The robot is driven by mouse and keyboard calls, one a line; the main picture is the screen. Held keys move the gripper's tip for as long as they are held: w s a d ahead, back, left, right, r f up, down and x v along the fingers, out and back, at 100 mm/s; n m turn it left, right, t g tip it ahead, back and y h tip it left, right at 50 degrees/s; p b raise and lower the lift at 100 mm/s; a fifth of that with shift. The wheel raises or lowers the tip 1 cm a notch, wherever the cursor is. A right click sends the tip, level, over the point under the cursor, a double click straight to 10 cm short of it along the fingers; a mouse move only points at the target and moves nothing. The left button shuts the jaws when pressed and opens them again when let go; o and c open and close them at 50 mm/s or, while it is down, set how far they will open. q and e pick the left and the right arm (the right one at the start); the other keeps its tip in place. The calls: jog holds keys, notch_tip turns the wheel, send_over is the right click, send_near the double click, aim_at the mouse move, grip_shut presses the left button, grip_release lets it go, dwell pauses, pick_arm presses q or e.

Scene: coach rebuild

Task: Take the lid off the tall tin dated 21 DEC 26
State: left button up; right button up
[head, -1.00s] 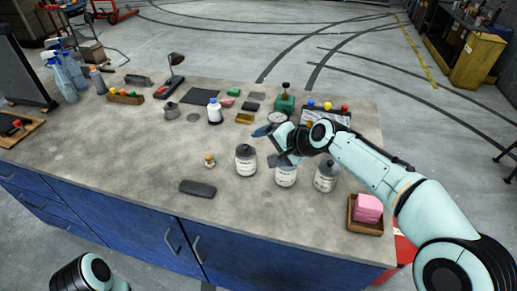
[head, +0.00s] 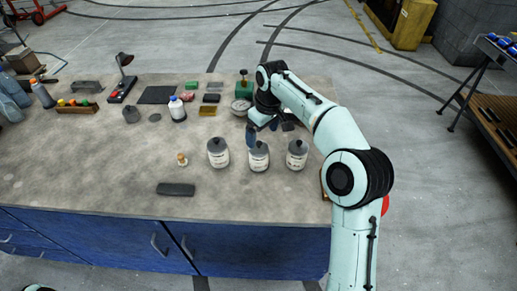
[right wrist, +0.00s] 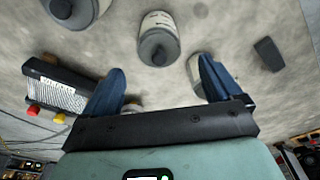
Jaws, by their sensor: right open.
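Three pale tins with dark knobbed lids stand in a row on the grey worktop: the left tin (head: 218,155), the middle tin (head: 259,158) and the right tin (head: 297,156). Their labels are too small to read, so I cannot tell which is dated 21 DEC 26. All three lids are on. My right gripper (head: 268,129) is just behind the middle tin, partly hidden by its own arm. In the right wrist view its two blue fingers (right wrist: 160,82) are spread wide and empty. A lidded tin (right wrist: 158,42) stands ahead of them there. My left gripper is out of view.
A dark flat block (head: 176,189) and a small cork-like piece (head: 182,159) lie left of the tins. A white bottle (head: 177,109), a round dial (head: 241,106) and a green block (head: 244,89) stand behind. The front left worktop is clear.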

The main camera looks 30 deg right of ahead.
aim_at(259, 143)
jog(key=shift+w+f, duration=0.25)
jog(key=shift+f, duration=0.2)
jog(key=f, duration=0.2)
jog(key=w+f, duration=0.1)
jog(key=f, duration=0.1)
jog(key=shift+f+b, duration=0.35)
jog(key=shift+f, duration=0.05)
jog(key=c, duration=1.1)
